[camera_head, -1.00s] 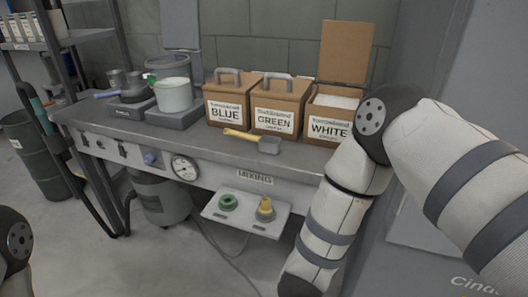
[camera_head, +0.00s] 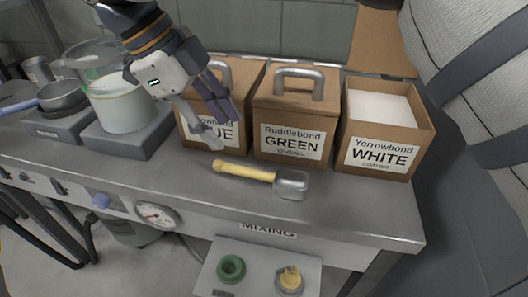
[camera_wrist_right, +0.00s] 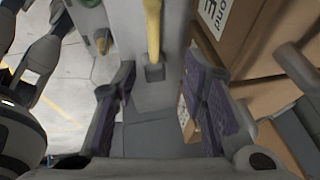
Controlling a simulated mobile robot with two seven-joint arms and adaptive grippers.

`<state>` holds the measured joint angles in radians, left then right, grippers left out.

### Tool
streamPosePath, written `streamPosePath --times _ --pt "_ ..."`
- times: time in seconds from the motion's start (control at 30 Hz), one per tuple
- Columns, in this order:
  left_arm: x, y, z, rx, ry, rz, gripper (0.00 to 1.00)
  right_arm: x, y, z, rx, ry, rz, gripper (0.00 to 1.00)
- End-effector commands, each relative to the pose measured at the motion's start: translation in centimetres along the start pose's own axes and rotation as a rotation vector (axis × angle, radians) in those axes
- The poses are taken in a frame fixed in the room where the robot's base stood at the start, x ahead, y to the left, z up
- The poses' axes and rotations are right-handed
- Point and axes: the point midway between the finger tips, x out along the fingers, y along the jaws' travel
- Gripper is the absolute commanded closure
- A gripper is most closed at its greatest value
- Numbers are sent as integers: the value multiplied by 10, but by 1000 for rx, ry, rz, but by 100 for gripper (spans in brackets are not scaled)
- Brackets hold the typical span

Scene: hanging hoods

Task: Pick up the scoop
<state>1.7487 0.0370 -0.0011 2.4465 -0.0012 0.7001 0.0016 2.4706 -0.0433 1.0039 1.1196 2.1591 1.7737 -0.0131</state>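The scoop (camera_head: 248,173) lies on the grey bench, in front of the blue and green boxes. It has a yellow handle and a grey metal head pointing right. My right gripper (camera_head: 222,122) is above and behind the handle end, in front of the blue box, with its fingers apart and nothing between them. In the right wrist view the fingers (camera_wrist_right: 160,105) are spread wide. The scoop's yellow handle (camera_wrist_right: 152,28) shows beyond them, apart from both, with its grey head toward the gap.
Three brown boxes stand behind: blue (camera_head: 190,135), partly hidden, green (camera_head: 292,105), and an open white one (camera_head: 380,155). A pot (camera_head: 122,108) on a scale is left. The bench (camera_head: 330,205) is clear right of the scoop.

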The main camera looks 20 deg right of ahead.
Motion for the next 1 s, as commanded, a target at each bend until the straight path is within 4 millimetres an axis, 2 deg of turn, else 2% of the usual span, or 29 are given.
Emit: streamPosePath --times 0.2,0.37,0.6,0.7,0.87,0.9,1.0 --pt "-2 0 1 0 0 0 100 45 0 -1 -1 3 0 61" --pt "-3 0 0 0 3 0 100 67 0 0 0 2 0 61" --pt "-4 0 0 0 7 0 100 110 0 2 0 2 0 61" --pt "-4 0 -1 0 8 0 100 119 -1 2 1 1 -1 61" --pt "-4 0 -1 0 7 1 100 119 -1 2 2 0 -2 61" --pt "-4 0 -1 0 7 0 100 119 -1 2 2 1 -2 63" --pt "-4 0 -1 0 7 0 100 119 -1 2 1 0 -2 86"
